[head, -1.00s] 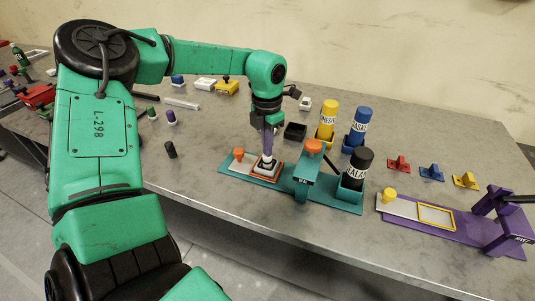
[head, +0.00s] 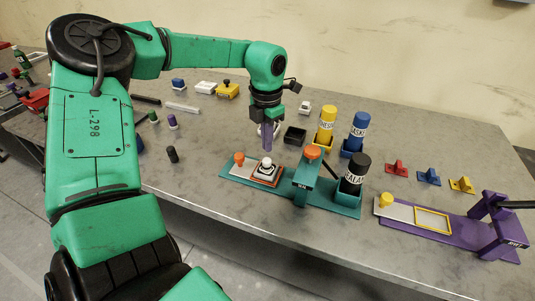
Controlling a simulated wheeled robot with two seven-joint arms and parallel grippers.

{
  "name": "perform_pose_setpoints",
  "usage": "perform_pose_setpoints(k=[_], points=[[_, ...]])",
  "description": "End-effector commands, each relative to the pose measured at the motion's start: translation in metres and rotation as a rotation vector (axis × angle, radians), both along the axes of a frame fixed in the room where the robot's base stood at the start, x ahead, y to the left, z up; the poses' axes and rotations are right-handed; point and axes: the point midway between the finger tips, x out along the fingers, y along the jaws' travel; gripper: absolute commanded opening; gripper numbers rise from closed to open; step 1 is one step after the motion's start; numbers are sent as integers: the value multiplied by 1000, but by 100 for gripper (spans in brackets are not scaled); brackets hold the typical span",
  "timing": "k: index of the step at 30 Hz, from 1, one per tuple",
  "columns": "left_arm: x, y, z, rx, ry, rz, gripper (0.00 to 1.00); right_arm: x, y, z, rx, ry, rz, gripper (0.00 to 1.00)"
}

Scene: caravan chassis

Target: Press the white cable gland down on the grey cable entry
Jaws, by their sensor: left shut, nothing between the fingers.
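The white cable gland (head: 266,164) sits upright on the grey cable entry (head: 265,173), inside an orange-edged frame on the teal fixture. My left gripper (head: 267,148) is above and just behind the gland in the head view. Its fingers point down, shut and empty, and a gap appears to show between the fingertips and the gland. Whether the gland is fully seated on the entry is too small to tell. My right gripper is not in view.
The teal fixture (head: 237,174) has an orange knob, an orange-topped post (head: 312,153) and a black bottle (head: 355,173). Yellow (head: 326,127) and blue (head: 358,133) bottles stand behind. A purple fixture (head: 455,236) lies to the right.

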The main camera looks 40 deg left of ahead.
Motion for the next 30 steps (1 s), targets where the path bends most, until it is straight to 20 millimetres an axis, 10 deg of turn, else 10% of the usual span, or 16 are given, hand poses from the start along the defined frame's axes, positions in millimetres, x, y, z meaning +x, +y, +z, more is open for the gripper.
perform_pose_setpoints(k=[16,30], points=[[1,0,51,1,-2,-1,0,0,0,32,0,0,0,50],[0,0,51,1,-1,-1,0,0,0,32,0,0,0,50]])
